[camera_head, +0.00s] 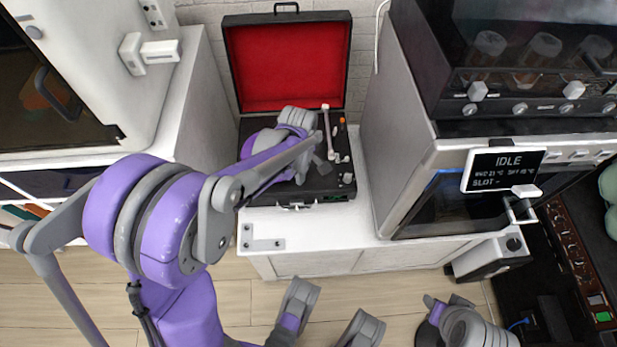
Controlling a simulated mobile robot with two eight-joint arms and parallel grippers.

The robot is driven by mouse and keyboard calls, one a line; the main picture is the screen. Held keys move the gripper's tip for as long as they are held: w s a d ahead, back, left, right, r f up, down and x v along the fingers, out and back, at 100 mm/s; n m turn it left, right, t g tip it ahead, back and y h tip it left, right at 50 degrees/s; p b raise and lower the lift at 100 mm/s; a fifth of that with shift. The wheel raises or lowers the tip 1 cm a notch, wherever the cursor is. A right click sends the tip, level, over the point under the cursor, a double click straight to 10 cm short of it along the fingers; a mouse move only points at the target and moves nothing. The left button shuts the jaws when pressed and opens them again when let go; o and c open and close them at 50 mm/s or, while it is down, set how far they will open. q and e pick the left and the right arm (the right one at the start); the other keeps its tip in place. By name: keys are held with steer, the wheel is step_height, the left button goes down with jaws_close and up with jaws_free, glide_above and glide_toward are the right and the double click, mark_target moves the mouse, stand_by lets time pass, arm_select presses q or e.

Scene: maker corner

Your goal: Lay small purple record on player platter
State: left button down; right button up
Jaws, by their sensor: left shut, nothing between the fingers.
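The record player (335,190) is a black case on a white counter, with its red-lined lid (285,65) standing open at the back. Its pale tonearm (328,125) shows on the right of the deck. My left arm reaches in from the left across the deck and covers most of the platter area. My left gripper (322,160) is over the deck near the tonearm, shut and empty. I cannot make out the small purple record; the platter area is hidden by my purple and grey arm.
A white-topped counter (330,222) with a narrow clear strip lies in front of the player. A grey machine (470,210) with an IDLE sign (505,168) stands close on the right. A tall white cabinet (190,95) stands on the left. The wooden floor below is partly clear.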

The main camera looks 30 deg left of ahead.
arm_select(q)
steer(key=shift+w+a, duration=0.1)
steer(key=shift+a, duration=0.45)
arm_select(e)
steer(key=shift+f, duration=0.1)
arm_select(q)
steer(key=shift+w+a, duration=0.2)
steer(key=shift+a, duration=0.85)
arm_select(e)
steer(key=shift+d, duration=0.1)
